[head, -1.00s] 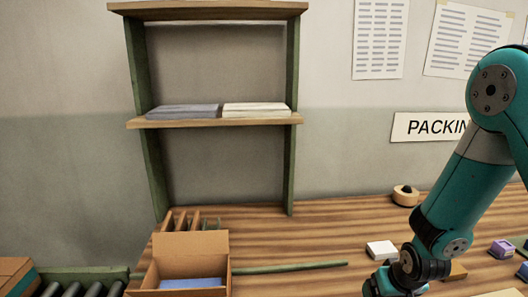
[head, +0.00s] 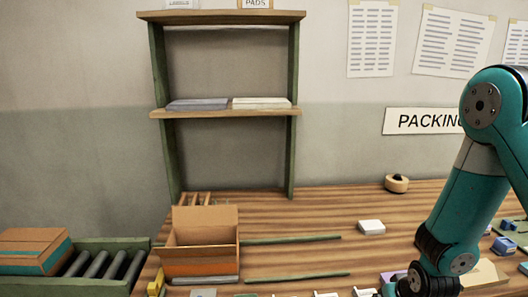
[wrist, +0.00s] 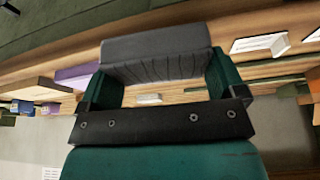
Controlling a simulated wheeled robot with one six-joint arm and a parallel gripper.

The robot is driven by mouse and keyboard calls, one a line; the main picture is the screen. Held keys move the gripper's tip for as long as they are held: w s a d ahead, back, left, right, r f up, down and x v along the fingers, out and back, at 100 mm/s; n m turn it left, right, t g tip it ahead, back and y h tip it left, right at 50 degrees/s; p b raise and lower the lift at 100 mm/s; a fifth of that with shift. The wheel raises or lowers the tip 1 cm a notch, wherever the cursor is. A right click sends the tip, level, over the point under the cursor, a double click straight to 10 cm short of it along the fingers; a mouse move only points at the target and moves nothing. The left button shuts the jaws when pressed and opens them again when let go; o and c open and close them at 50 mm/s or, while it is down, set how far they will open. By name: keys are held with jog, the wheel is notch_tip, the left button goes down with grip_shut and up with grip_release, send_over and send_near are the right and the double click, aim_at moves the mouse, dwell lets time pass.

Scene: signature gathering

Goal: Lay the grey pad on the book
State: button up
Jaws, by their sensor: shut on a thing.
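My gripper (wrist: 160,72) fills the middle of the wrist view. Its two teal fingers are shut on a grey slab with a ribbed dark face, which looks like the grey pad (wrist: 155,45). The pad is held clear of the table in that view. In the head view the wrist of my arm reaches the bottom edge at the right, and the fingers and the pad are hidden or out of frame. A flat purple thing (head: 392,278) lies beside my wrist, and purple also shows in the wrist view (wrist: 75,77). I cannot tell whether it is the book.
An open cardboard box (head: 200,262) stands on the striped wooden table (head: 290,215) at the left. Grey and white stacks lie on the shelf (head: 225,113). A white block (head: 371,227), a tape roll (head: 397,183) and green strips lie about. A roller conveyor (head: 100,265) is at far left.

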jog(key=shift+s+f, duration=1.05)
jog(key=shift+f, duration=0.2)
